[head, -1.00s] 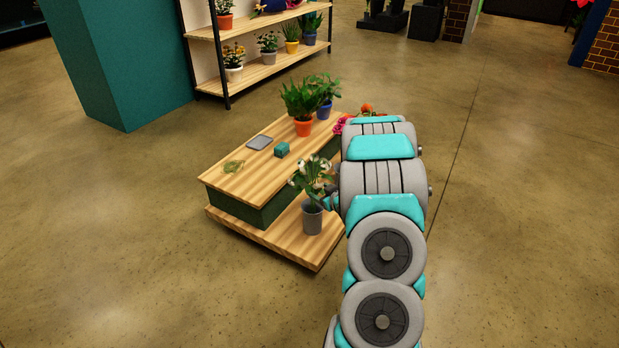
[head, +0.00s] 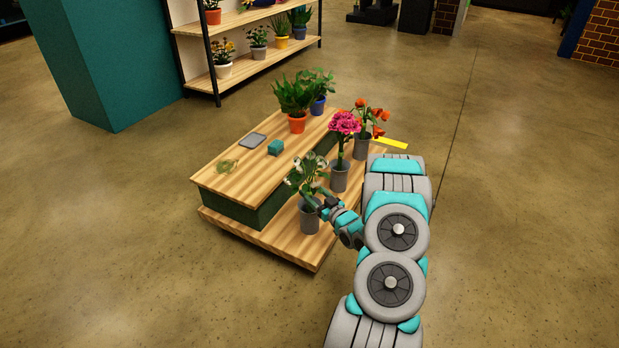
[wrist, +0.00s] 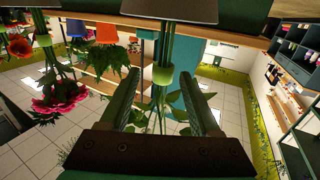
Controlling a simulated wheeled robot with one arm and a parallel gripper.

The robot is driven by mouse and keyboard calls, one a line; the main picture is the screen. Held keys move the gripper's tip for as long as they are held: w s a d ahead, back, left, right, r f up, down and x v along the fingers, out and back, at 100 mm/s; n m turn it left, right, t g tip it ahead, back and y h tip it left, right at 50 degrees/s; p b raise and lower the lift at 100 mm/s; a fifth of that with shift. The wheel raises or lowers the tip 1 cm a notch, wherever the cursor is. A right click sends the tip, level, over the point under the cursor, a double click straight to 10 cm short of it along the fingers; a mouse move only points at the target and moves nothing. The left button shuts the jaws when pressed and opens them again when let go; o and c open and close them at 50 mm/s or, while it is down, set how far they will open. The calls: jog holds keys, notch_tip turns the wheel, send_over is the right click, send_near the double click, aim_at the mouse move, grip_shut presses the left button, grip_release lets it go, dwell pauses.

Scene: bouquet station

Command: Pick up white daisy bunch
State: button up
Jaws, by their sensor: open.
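The white daisy bunch (head: 306,173) stands upright in a grey vase (head: 310,219) on the front, lower ledge of the wooden bench. My gripper (head: 317,203) is at its right side, just above the vase rim. In the wrist view, which appears upside down, the open fingers of my gripper (wrist: 162,88) lie on either side of the green daisy stems (wrist: 160,105), with gaps between. A pale green band (wrist: 162,74) wraps the stems near the fingertips. The white blooms are hidden in the wrist view behind the gripper body.
A pink bunch (head: 345,122) and an orange bunch (head: 369,115) stand in grey vases behind the daisies. The bench top (head: 239,184) holds twine (head: 228,167), a teal block (head: 275,147), a grey tray (head: 252,140) and two potted plants. Open floor surrounds the bench.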

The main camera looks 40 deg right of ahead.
jog(key=w, duration=0.4)
jog(key=shift+w+f, duration=0.15)
grip_shut()
dwell(0.4)
